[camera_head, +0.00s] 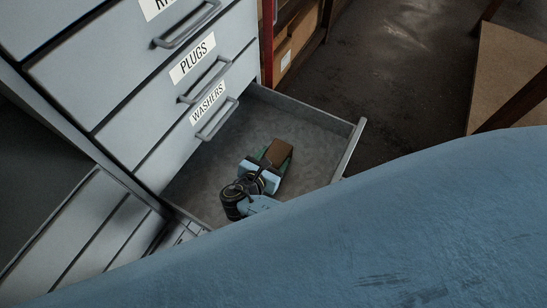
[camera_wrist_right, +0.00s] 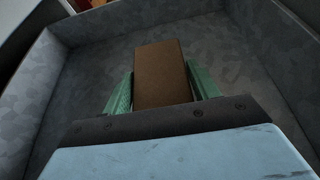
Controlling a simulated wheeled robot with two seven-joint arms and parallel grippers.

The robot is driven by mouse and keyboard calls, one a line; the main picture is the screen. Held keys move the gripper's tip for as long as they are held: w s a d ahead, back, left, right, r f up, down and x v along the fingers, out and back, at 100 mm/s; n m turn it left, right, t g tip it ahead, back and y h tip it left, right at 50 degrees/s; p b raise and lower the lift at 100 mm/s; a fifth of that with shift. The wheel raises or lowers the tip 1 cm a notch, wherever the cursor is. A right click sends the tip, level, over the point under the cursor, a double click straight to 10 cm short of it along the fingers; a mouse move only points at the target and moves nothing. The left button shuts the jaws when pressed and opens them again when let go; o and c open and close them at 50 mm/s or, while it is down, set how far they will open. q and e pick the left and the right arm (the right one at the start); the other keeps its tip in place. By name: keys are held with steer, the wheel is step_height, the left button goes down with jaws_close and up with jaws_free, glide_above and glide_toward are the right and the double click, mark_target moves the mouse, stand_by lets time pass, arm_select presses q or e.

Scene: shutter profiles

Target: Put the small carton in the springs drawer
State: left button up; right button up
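The small carton (camera_head: 278,151) is a plain brown box inside the open drawer (camera_head: 311,130), the one just below the drawer labelled WASHERS. The open drawer's front and any label on it face away from the head view. My right gripper (camera_head: 272,163) reaches down into this drawer. In the right wrist view the carton (camera_wrist_right: 161,75) sits between the green fingers of my right gripper (camera_wrist_right: 162,88), which appear to touch both its sides. I cannot tell whether the carton rests on the drawer floor. My left gripper is not in view.
The grey cabinet has closed drawers labelled PLUGS (camera_head: 192,60) and WASHERS (camera_head: 208,103) above the open one. The drawer floor around the carton looks empty. A shelf with brown boxes (camera_head: 297,38) stands behind. My blue arm covers the lower right of the head view.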

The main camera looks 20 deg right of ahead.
steer(key=o, duration=0.3)
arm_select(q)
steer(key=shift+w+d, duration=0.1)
arm_select(e)
steer(key=shift+o, duration=0.2)
steer(key=shift+r, duration=0.1)
steer(key=shift+r, duration=0.2)
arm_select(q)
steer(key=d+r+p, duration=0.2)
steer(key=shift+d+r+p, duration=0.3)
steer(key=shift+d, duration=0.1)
arm_select(e)
steer(key=v, duration=1.2)
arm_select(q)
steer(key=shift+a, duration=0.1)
